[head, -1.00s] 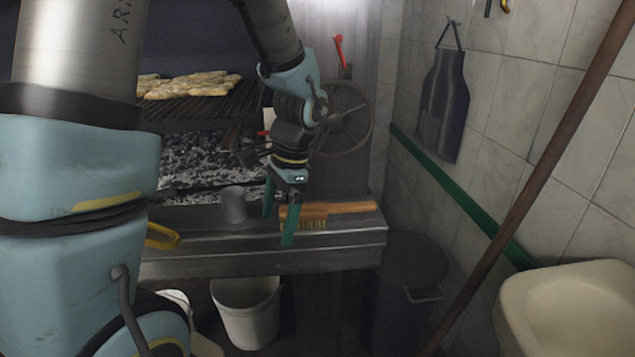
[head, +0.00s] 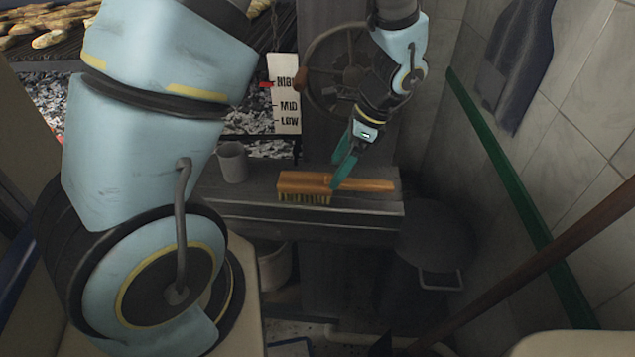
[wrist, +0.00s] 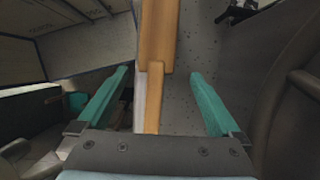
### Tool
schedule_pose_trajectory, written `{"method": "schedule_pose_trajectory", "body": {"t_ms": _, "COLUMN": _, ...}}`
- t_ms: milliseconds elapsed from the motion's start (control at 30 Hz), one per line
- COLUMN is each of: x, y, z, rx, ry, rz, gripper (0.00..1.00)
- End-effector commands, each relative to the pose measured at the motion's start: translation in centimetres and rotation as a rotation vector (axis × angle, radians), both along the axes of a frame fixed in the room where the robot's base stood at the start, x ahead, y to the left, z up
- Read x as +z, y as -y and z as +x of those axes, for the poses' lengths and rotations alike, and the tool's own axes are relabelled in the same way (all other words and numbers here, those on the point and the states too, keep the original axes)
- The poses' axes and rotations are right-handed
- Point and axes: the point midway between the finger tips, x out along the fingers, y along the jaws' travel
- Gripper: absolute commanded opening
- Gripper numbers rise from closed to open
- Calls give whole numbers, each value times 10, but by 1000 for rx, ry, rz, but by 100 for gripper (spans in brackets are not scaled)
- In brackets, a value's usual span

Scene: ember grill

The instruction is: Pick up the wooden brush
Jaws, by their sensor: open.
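The wooden brush (head: 350,184) lies on the metal ledge, its bristled head to the left and its handle to the right. My gripper (head: 339,174) is open with teal fingers, at the middle of the brush, one finger in front of it. In the wrist view the brush (wrist: 157,45) runs between the two open fingers of the gripper (wrist: 160,85), with space on both sides. The fingers do not look closed on the wood. I cannot tell how far above the ledge the fingertips are.
A grey cup (head: 232,162) stands on the ledge (head: 370,207) left of the brush. A spoked wheel (head: 345,65) and a sign (head: 285,95) marked MID and LOW are behind. A dark lidded bin (head: 435,245) is below right. A brown pole (head: 540,255) crosses the right side.

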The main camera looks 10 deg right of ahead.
Motion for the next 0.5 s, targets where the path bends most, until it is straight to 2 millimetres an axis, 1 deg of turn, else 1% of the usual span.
{"method": "schedule_pose_trajectory", "body": {"t_ms": 167, "x": -11, "y": -8, "z": -1, "rx": 1, "ry": -3, "rz": 5, "gripper": 100}}
{"method": "schedule_pose_trajectory", "body": {"t_ms": 400, "x": -41, "y": -20, "z": 1, "rx": 1, "ry": -2, "rz": 4, "gripper": 100}}
{"method": "schedule_pose_trajectory", "body": {"t_ms": 500, "x": -47, "y": -22, "z": 2, "rx": 0, "ry": -1, "rz": 1, "gripper": 100}}
